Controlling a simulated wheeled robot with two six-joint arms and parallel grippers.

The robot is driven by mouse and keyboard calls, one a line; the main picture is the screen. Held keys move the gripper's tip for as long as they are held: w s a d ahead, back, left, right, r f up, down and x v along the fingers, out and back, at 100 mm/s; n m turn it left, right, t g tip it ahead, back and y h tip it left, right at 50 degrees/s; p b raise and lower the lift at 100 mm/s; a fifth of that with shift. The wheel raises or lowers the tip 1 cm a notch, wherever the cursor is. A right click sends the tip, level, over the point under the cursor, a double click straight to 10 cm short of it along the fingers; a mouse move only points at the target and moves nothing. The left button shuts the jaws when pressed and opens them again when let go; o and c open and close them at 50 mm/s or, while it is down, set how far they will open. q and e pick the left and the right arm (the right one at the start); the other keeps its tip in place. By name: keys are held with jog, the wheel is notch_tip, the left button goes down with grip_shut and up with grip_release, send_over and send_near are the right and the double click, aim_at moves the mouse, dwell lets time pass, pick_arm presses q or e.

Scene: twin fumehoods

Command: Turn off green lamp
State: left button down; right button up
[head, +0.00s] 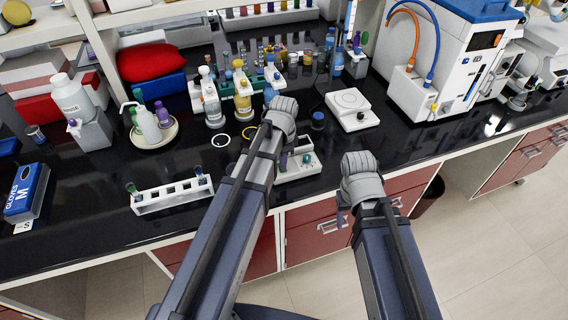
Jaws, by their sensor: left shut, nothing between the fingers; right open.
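I cannot make out a lit green lamp in the head view. A low white box (311,168) with small dark and teal parts on top sits at the front of the black bench, partly hidden by my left arm. My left gripper (283,163) hangs over the box's left part, below the grey wrist; its small fingers look shut and empty. I cannot tell whether they touch the box. My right gripper (342,217) hangs in front of the bench edge, to the right of the box, empty; its fingers are small here.
A white tube rack (172,197) stands front left, and a white balance (351,110) behind the grippers. Bottles, including a yellow one (242,98), crowd the middle. A large white instrument (440,60) stands right. Red drawers (318,228) lie below the edge. Bare bench shows right of the box.

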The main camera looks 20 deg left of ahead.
pick_arm(q)
jog(key=shift+w+a, duration=0.35)
jog(key=shift+w, duration=0.05)
jog(key=shift+r+p, duration=0.1)
jog(key=shift+p, duration=0.3)
jog(key=shift+w+a+r+p, duration=0.1)
jog(key=shift+w+r+p, duration=0.1)
jog(key=shift+r+p, duration=0.5)
jog(key=r+p, duration=0.1)
jog(key=s+r+p, duration=0.1)
jog(key=d+r+p, duration=0.1)
jog(key=p, duration=0.1)
jog(key=shift+s+r, duration=0.3)
jog(key=shift+r, duration=0.05)
notch_tip(320, 180, up, 9)
jog(key=p, duration=0.8)
jog(key=shift+s+d+f+p, duration=0.15)
jog(key=shift+s+d+p, duration=0.15)
jog(key=shift+p, duration=0.1)
